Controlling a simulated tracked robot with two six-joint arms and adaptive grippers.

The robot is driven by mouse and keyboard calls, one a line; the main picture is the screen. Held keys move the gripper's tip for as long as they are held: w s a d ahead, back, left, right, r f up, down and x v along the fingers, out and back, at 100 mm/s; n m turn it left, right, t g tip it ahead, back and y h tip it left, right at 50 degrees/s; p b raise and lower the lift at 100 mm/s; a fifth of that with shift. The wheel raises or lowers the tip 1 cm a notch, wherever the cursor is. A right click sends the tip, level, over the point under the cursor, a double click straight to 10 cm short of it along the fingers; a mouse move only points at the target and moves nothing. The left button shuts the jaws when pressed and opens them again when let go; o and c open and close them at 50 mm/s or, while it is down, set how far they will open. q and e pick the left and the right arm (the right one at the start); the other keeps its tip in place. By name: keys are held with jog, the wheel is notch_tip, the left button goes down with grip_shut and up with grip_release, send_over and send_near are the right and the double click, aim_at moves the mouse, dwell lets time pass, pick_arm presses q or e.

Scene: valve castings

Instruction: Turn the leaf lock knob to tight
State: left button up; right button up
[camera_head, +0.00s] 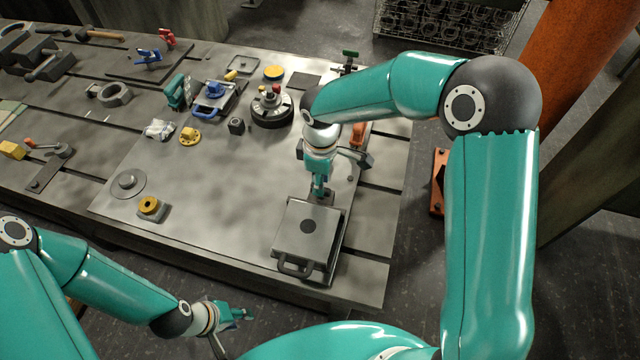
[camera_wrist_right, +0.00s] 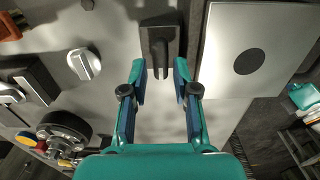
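My right gripper (camera_head: 318,194) points down beside the grey square plate with a dark round spot (camera_head: 318,246). In the right wrist view its fingers (camera_wrist_right: 160,82) are apart with nothing between them. A dark block with a rounded upright bar (camera_wrist_right: 157,40) lies just beyond the fingertips, beside the plate (camera_wrist_right: 228,75). A pale round knob with a raised grip bar (camera_wrist_right: 84,64) sits farther left. I cannot tell which of these two is the leaf lock knob, or its setting. My left gripper (camera_head: 240,314) hangs off the table's front edge; its finger opening is unclear.
A round dark fixture with red and yellow parts (camera_head: 271,110) and a blue-handled fixture (camera_head: 212,100) stand farther back. An orange part (camera_head: 358,134) is behind my right wrist. The plate's left side has open table surface (camera_head: 215,200).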

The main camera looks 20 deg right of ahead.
jog(key=shift+f, duration=1.1)
grip_shut()
